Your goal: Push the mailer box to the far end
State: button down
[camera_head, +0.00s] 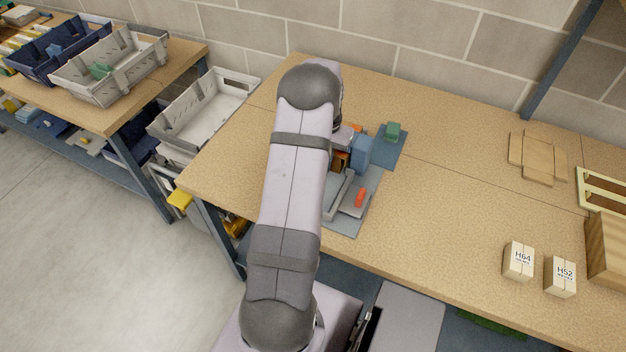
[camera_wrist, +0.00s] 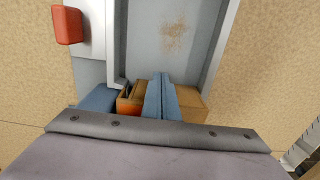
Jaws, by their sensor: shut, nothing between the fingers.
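The mailer box seems to be the brown cardboard box with an orange patch (camera_wrist: 190,98), low in the wrist view, between the pale walls of a grey channel (camera_wrist: 172,45). My gripper (camera_wrist: 161,80) is shut, its blue fingers together in front of the box and hiding its middle. I cannot tell whether they touch it. In the head view a small brown and orange part (camera_head: 341,161) shows beside my arm, which hides most of the channel and the fingers. The channel floor ahead of the fingers is bare, with a brown worn patch.
A red block (camera_wrist: 67,25) stands beside the channel. Labelled cartons (camera_head: 518,262), flat cardboard (camera_head: 538,158) and a wooden crate (camera_head: 608,250) lie right. Grey bins (camera_head: 205,110) are left. The table's middle right is clear.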

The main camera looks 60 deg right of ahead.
jog(key=shift+d, duration=0.15)
jog(key=shift+d, duration=0.45)
jog(key=shift+d, duration=0.1)
dwell(0.3)
jog(key=shift+d, duration=0.15)
jog(key=shift+d+r, duration=0.15)
jog(key=shift+d, duration=0.05)
jog(key=shift+d+r, duration=0.1)
dwell(0.4)
jog(key=shift+a, duration=0.2)
dwell(0.5)
jog(key=shift+a+r+p, duration=0.15)
jog(key=shift+r+p, duration=3.05)
jog(key=shift+r, duration=1.1)
